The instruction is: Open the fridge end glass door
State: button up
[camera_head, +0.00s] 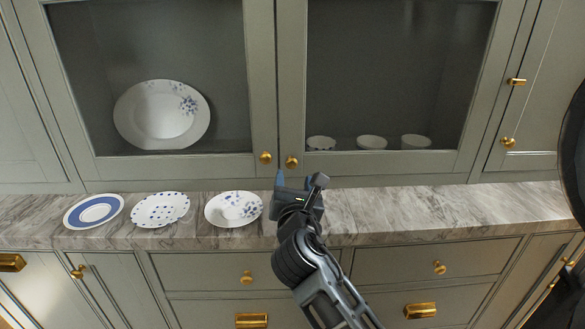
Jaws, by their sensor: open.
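Two grey-green cabinet doors with glass panes, the left glass door (261,80) and the right glass door (292,80), meet side by side above the counter. Both look shut. The left door has a round brass knob (265,157) and the right door has another brass knob (291,162), both at their lower inner corners. My gripper (300,181) is open and empty, just below and in front of these knobs, apparently not touching them. No fridge can be made out, so I cannot tell which door is at the fridge end.
The marble counter (420,215) carries a blue-ringed plate (93,211), a dotted plate (160,209) and a floral plate (234,208) left of my gripper. Behind the glass are a large plate (161,115) and three white cups (371,142). The counter's right side is clear.

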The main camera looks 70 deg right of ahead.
aim_at(292, 164)
jog(key=p+x, duration=0.1)
jog(key=x, duration=0.6)
jog(key=shift+a, duration=0.1)
grip_shut()
dwell(0.4)
